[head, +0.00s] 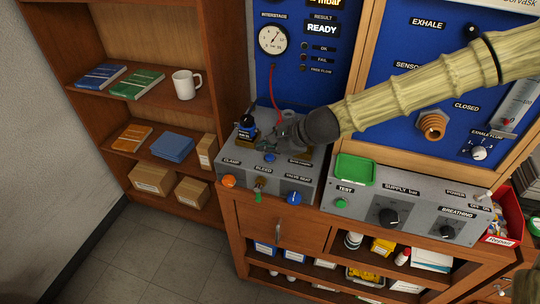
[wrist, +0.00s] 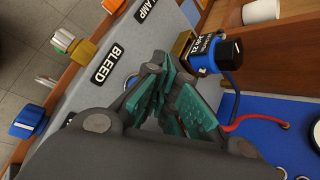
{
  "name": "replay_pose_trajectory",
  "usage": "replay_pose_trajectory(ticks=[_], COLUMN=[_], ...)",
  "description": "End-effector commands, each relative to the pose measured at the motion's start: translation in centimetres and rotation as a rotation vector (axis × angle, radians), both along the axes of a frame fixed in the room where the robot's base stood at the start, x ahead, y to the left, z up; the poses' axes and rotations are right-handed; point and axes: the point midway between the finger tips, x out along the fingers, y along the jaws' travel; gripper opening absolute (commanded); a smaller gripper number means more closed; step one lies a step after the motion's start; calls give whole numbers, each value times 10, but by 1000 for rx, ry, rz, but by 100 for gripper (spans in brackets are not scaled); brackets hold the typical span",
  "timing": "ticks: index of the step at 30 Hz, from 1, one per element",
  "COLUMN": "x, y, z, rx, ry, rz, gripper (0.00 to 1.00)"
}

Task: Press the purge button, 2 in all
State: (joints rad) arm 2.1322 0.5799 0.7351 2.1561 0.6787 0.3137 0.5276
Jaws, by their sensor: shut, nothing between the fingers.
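My gripper (head: 283,133) is over the back part of the grey bench box (head: 222,168), beside a black regulator body with a blue label (head: 247,125). Its fingers with teal pads (wrist: 170,95) are closed together and empty. In the wrist view the black and blue regulator part (wrist: 217,52), on a brass block, stands just beyond and right of the fingertips. A small blue round part (head: 269,158) shows just below the gripper in the head view. No purge label is readable, so I cannot tell which part is the purge button; the gripper may hide it.
The box front carries an orange clamp knob (head: 228,180), a bleed valve (head: 259,185) and a blue valve seat knob (head: 294,198). A red hose (head: 273,88) runs down the blue panel. A supply box with a green tray (head: 355,169) stands to the right.

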Motion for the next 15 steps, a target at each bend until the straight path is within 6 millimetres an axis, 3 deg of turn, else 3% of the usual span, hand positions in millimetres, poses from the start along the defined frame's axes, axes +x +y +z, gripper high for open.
replay_pose_trajectory(ticks=[15], x=[0], y=[0], z=[41], rx=[0], ry=[0], rz=[0], gripper=[0])
